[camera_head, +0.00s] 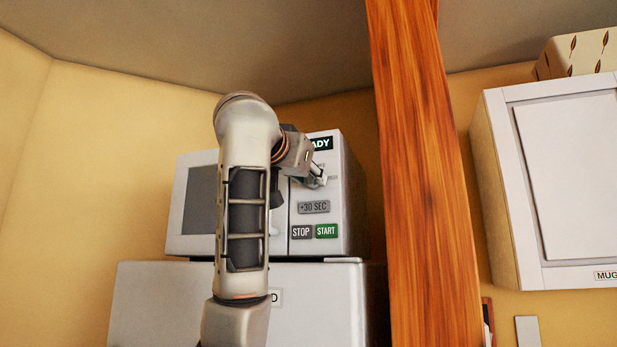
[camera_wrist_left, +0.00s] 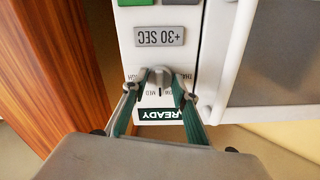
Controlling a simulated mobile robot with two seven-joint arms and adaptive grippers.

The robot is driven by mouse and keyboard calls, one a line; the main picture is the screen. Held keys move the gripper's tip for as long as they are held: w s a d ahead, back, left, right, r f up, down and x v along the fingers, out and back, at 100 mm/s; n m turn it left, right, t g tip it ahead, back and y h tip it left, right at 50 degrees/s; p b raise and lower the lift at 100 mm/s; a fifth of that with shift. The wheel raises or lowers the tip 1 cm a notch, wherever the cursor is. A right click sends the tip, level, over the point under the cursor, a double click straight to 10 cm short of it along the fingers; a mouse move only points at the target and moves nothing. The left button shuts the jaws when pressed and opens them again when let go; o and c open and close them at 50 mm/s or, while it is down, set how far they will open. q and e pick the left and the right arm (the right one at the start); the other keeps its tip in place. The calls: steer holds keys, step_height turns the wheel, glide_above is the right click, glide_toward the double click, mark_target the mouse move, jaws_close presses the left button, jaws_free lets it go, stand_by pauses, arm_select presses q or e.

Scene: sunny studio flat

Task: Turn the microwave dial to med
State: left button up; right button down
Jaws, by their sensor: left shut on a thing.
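The white microwave (camera_head: 345,215) stands with a display reading READY at its top. My left gripper (camera_head: 316,179) is at the control panel, shut on the grey dial (camera_wrist_left: 158,76). The left wrist view shows the panel upside down, with one finger of the left gripper (camera_wrist_left: 160,90) on each side of the dial. I cannot tell clearly which label the dial points to. In the head view the gripper hides most of the dial. My right gripper is not in view.
Below the dial are the +30 SEC (camera_head: 314,207), STOP (camera_head: 301,232) and START (camera_head: 326,231) buttons. The microwave stands on a white appliance (camera_head: 330,300). A wooden post (camera_head: 425,180) rises close on the right. Beyond it is a white wall cabinet (camera_head: 560,180) labelled MUG.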

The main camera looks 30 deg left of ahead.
arm_select(q)
steer(key=m, duration=0.5)
steer(key=shift+m, duration=0.7)
steer(key=o, duration=1.1)
steer(key=shift+s, duration=0.15)
steer(key=v, duration=1.1)
steer(key=shift+s, duration=0.4)
